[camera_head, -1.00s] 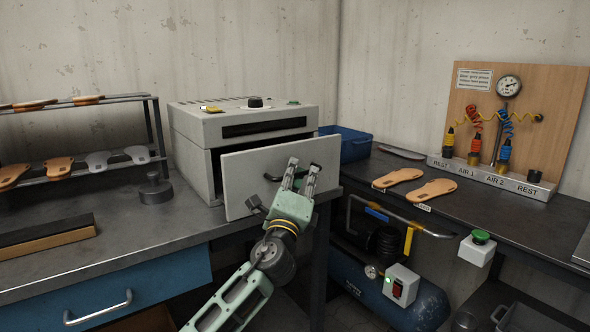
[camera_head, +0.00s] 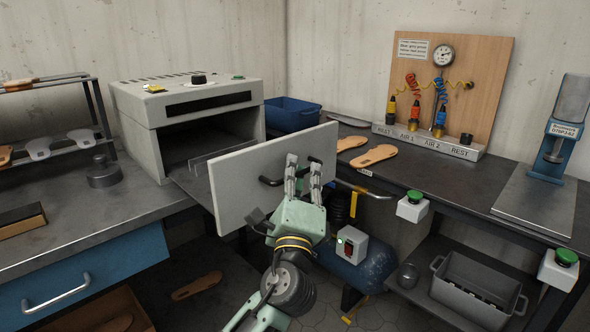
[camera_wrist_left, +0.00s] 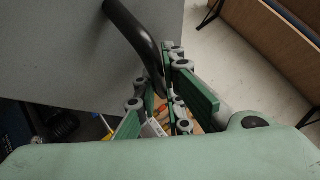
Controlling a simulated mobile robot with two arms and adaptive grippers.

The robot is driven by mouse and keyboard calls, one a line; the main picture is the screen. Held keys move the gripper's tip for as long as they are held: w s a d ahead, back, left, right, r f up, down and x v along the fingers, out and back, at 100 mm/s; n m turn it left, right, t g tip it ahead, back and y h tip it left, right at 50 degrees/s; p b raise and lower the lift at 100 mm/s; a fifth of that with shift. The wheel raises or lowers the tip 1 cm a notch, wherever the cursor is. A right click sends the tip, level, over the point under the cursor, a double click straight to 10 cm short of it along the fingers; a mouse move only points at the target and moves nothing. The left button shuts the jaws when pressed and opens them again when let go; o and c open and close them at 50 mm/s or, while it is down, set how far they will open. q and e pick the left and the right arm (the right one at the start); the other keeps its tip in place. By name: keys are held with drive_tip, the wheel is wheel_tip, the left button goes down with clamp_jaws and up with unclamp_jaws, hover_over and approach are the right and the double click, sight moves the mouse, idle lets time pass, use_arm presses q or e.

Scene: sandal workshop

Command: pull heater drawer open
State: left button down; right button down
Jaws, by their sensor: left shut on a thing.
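The heater (camera_head: 188,105) is a light grey box on the left bench, with its front opening dark and uncovered. Its drawer stands pulled well out, and the flat grey drawer front (camera_head: 240,185) is apart from the box, past the bench edge. The tray part (camera_head: 190,172) shows behind that front. My left gripper (camera_head: 304,170) is shut on the black drawer handle (camera_head: 270,181). In the left wrist view the handle (camera_wrist_left: 137,35) curves down from the drawer front into the fingers (camera_wrist_left: 170,85). My right gripper is in no view.
A blue bin (camera_head: 292,113) stands right of the heater. Sandal soles (camera_head: 374,156) lie on the right bench (camera_head: 430,190). Under it are a blue compressor tank (camera_head: 365,268) and a grey crate (camera_head: 470,290). A blue bench drawer (camera_head: 95,280) is at the lower left.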

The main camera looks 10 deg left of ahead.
use_arm(q)
drive_tip(key=shift+f, duration=0.15)
drive_tip(key=c, duration=2.1)
unclamp_jaws()
drive_tip(key=v, duration=1.2)
